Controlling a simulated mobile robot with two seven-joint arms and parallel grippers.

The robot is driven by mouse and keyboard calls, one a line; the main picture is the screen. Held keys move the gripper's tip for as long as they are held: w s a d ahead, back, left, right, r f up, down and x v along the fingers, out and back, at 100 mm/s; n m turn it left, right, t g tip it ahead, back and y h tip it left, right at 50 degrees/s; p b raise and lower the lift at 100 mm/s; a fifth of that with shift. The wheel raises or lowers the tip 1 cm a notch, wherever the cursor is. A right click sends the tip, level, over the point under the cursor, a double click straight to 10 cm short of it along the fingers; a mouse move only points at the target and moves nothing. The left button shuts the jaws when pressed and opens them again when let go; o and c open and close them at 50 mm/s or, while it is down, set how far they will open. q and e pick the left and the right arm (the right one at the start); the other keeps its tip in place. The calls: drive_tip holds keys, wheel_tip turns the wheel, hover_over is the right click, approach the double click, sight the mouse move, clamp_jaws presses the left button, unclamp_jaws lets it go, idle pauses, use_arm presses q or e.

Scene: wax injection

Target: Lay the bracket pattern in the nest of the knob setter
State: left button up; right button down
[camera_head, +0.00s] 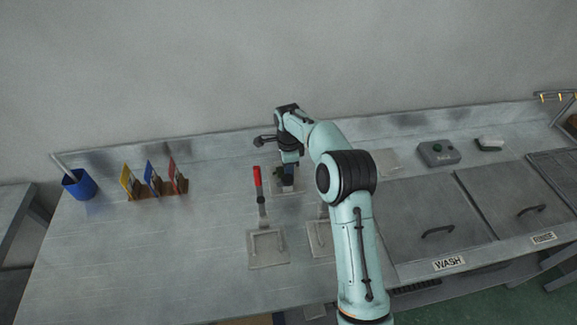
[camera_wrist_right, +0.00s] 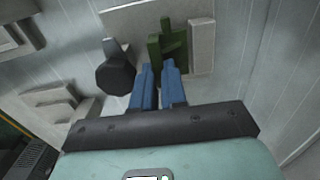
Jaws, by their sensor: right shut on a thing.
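My right gripper (camera_head: 287,187) is over a pale plate at the back middle of the bench. In the right wrist view its blue fingers (camera_wrist_right: 159,66) are shut on a green bracket pattern (camera_wrist_right: 167,44). The pattern sticks out past the fingertips, over a light grey plate (camera_wrist_right: 197,45). I cannot tell whether it touches the plate. A dark faceted knob (camera_wrist_right: 115,76) is beside the fingers; a dark knob (camera_head: 264,141) also shows left of the gripper in the head view. This looks like the knob setter; its nest is partly hidden. My left gripper is not in view.
A red-handled lever fixture (camera_head: 268,250) stands in front of the gripper. Another pale fixture (camera_head: 318,240) is partly behind my arm. Yellow, blue and red cards (camera_head: 153,180) and a blue cup (camera_head: 79,185) stand left. A grey button box (camera_head: 438,154) and lidded wash tank (camera_head: 425,215) are right.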

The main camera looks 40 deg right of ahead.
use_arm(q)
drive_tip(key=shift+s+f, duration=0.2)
use_arm(e)
drive_tip(key=shift+f, duration=0.8)
drive_tip(key=c, duration=1.1)
unclamp_jaws()
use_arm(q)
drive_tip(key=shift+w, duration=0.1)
use_arm(e)
drive_tip(key=shift+w+f, duration=0.1)
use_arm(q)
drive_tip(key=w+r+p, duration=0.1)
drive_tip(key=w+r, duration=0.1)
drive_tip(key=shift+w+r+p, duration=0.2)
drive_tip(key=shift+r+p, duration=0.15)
use_arm(e)
wheel_tip(320, 180, up, 14)
drive_tip(key=shift+f, duration=0.2)
